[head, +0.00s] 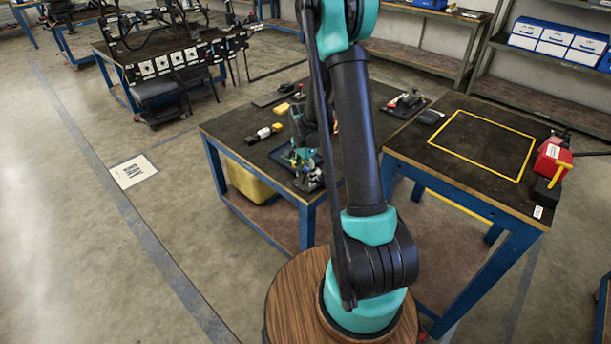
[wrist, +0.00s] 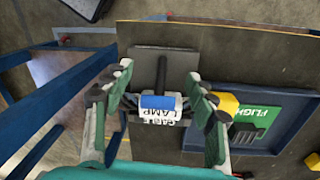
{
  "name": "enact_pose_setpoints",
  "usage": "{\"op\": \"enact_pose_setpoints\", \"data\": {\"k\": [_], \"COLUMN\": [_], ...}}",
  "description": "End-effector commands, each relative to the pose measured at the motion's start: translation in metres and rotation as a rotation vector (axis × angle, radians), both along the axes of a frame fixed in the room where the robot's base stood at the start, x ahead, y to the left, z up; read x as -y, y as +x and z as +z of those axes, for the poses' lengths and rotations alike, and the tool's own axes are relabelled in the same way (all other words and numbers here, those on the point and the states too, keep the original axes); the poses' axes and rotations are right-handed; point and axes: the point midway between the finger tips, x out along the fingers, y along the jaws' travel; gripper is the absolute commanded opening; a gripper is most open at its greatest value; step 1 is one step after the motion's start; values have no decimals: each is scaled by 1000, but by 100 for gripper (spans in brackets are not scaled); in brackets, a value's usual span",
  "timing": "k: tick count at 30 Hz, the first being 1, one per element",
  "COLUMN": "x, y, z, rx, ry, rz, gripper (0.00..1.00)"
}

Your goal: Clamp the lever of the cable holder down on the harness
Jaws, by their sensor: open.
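The cable holder (wrist: 158,108) shows in the wrist view as a white block with the words CABLE CLAMP and a blue top, on a dark plate (wrist: 146,66). A dark bar, which looks like its lever (wrist: 162,76), runs from the blue part toward the top of the picture. My gripper (wrist: 158,80) is open, with one finger on each side of the holder and lever. I see gaps, so the fingers look clear of both. I cannot make out the harness. In the head view my arm hides much of this spot.
A dark blue tray (wrist: 288,99) with a green FLIGHT board (wrist: 257,120) lies right of the holder. A yellow object (wrist: 226,101) sits close to my right finger. In the head view, a second table (head: 450,180) has a clear yellow-outlined area and a red box (head: 551,160).

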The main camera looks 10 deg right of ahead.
Motion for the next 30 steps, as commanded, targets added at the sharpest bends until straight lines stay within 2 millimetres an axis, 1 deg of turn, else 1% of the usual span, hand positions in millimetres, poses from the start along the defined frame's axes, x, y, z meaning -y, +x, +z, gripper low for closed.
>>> {"op": "enact_pose_setpoints", "data": {"k": [1,2,12,16,23,30], "x": [0,0,0,1,4,3], "y": [0,0,0,1,4,4], "z": [0,0,0,-1,-2,-2], "rx": [0,0,0,-14,-78,-80], "ry": [0,0,0,20,109,114], "rz": [0,0,0,-3,-2,1], "gripper": [54,50,8,7,6,5]}}
